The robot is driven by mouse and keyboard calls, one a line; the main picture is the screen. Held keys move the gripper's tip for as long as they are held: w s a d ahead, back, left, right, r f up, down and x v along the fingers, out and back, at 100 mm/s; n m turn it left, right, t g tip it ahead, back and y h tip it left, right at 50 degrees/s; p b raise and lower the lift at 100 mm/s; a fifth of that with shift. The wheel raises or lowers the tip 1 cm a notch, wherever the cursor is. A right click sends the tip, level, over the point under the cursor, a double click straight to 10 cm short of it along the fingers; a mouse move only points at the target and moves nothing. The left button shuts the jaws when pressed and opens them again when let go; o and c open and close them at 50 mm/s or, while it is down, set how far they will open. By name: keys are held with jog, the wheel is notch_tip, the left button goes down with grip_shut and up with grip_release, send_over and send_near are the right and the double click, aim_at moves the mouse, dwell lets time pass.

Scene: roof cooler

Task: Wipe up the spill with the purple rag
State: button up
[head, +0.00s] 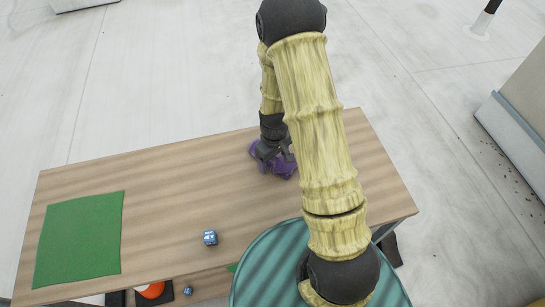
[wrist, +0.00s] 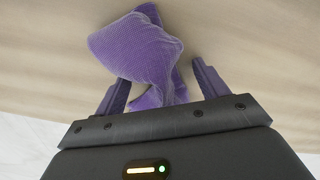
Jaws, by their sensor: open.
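The purple rag (head: 280,163) lies crumpled on the wooden table (head: 170,190), near its far right part. In the wrist view the rag (wrist: 140,47) bunches up between and in front of my fingers. My gripper (head: 270,157) is at the rag, partly hiding it in the head view. In the wrist view my gripper (wrist: 160,80) is open, with the rag's lower fold between its two purple fingers and the right finger apart from it. I see no spill on the visible tabletop; my arm hides part of the table.
A green mat (head: 80,240) covers the table's left end. A small blue item (head: 210,238) stands near the front edge. An orange object (head: 150,290) shows below that edge. A teal round surface (head: 270,265) is at the front. The table's middle is clear.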

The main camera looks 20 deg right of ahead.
jog(key=shift+f, duration=0.3)
grip_shut()
dwell(0.4)
jog(key=shift+r, duration=0.35)
jog(key=shift+p, duration=0.35)
jog(key=shift+f+p, duration=0.1)
jog(key=shift+p, duration=0.75)
